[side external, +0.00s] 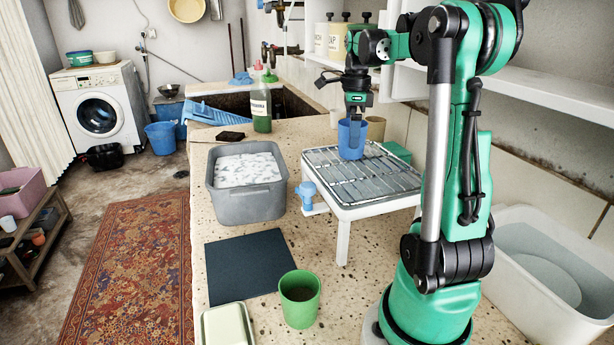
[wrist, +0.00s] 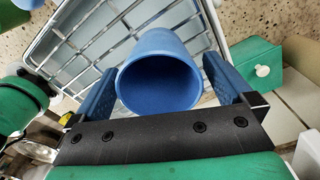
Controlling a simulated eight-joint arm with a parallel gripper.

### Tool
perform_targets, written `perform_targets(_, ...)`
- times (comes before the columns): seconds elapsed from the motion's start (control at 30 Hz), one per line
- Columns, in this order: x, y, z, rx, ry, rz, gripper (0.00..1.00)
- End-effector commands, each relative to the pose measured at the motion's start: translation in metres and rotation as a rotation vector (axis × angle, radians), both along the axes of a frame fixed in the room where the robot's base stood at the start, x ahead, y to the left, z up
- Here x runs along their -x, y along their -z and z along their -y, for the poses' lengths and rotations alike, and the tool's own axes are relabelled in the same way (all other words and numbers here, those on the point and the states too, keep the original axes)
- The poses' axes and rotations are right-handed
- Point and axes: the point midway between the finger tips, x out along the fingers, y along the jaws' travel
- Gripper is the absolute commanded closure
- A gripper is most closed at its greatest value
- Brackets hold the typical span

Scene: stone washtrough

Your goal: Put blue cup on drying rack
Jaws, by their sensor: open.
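The blue cup (side external: 345,147) is upright at the back of the drying rack (side external: 350,190), a white-framed stand with grey wires. It appears to rest on the wires, though its base is partly unclear. My gripper (side external: 356,122) points down at the cup from above, its fingers around the cup's upper part. In the wrist view the cup (wrist: 160,85) shows its open mouth between the two blue fingers of my gripper (wrist: 158,75). The fingers are apart, with a gap visible beside the cup. The rack (wrist: 80,60) lies behind the cup there.
A grey basin (side external: 248,203) with suds stands left of the rack. A blue spout-like piece (side external: 307,190) sits at the rack's left edge. A green box (side external: 397,152) and an orange-brown cup (side external: 376,128) are behind. A green cup (side external: 300,300) and dark mat (side external: 248,265) lie in front.

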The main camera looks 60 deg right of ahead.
Motion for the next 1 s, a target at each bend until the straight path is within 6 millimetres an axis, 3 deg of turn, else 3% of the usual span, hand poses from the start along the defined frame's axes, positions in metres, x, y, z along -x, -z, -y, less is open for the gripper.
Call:
perform_targets(0.4, 0.000, -0.078, 0.000, 0.000, 0.000, 0.000, 0.00)
perform_targets(0.7, -0.004, -0.098, -0.005, 0.007, -0.042, 0.005, 0.00)
perform_targets(0.77, -0.013, -0.096, -0.015, 0.025, -0.142, 0.017, 0.00)
perform_targets(0.87, -0.039, -0.086, -0.048, 0.089, -0.470, 0.054, 0.00)
perform_targets(1.0, -0.074, -0.056, -0.125, 0.249, -1.164, 0.120, 0.00)
